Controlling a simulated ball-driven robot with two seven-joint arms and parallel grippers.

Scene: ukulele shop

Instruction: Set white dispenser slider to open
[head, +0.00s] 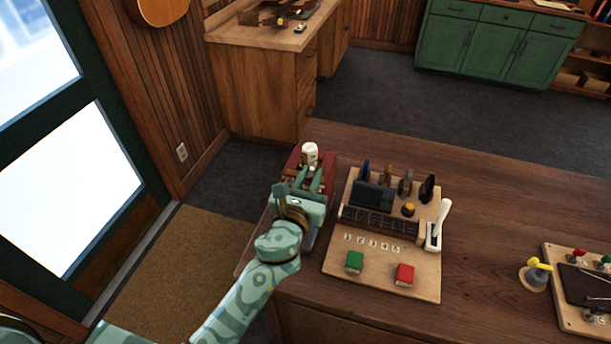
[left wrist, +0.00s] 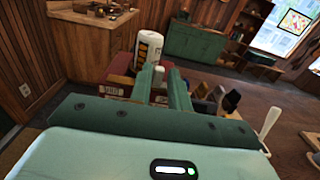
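A white cylindrical dispenser (head: 310,151) with a dark and yellow label stands upright at the desk's far left end, by a dark red box (head: 326,162). It also shows in the left wrist view (left wrist: 150,46), just beyond my fingertips. My left gripper (head: 308,174) points at it from the near side, its two fingers apart. In the left wrist view a small pale piece (left wrist: 159,71) shows between the fingertips; I cannot tell whether it is the slider or whether the fingers touch it. The slider's position cannot be made out. My right gripper is out of view.
A yellow-topped knob (head: 537,268) stands farther right. The desk between is clear.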

